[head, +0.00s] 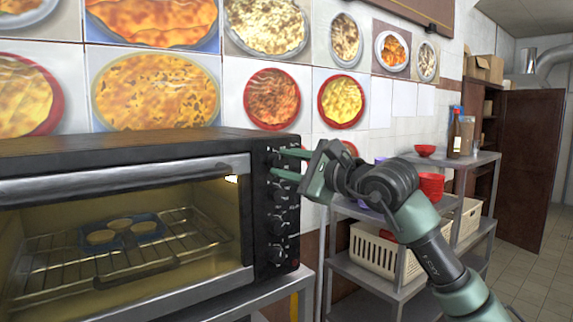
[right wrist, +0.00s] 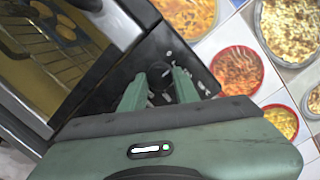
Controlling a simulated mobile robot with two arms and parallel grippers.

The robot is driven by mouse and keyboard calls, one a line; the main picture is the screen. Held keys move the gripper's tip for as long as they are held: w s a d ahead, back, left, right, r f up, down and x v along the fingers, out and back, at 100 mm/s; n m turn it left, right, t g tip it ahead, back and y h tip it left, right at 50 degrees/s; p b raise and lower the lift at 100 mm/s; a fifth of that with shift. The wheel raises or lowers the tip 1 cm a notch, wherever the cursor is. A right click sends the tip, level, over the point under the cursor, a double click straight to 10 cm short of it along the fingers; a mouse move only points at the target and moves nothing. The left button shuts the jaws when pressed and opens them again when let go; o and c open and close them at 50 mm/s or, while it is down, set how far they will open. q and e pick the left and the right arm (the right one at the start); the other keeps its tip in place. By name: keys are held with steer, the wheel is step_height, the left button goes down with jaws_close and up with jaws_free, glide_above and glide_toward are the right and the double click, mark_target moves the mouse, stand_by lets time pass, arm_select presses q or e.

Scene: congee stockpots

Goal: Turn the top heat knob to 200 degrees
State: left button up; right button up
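The black toaster oven (head: 130,140) fills the left of the head view, with several round knobs stacked on its right front panel. The top heat knob (right wrist: 159,76) shows as a dark round thing between my right fingertips in the right wrist view. My right gripper (head: 282,163) reaches in from the right in the head view. Its two green fingers lie one above and one below the top knob and look closed in on it. In the right wrist view the gripper (right wrist: 160,82) has one finger on each side of the knob. The knob's marks are too small to read. My left gripper is out of view.
Behind the oven's glass door, a blue tray (head: 120,231) with several round items sits on a wire rack. A metal shelf (head: 380,277) with a white basket (head: 380,258) and red bowls (head: 431,186) stands to the right. A tiled wall with food pictures is behind.

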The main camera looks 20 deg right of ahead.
jaws_close()
steer(key=shift+f, duration=0.1)
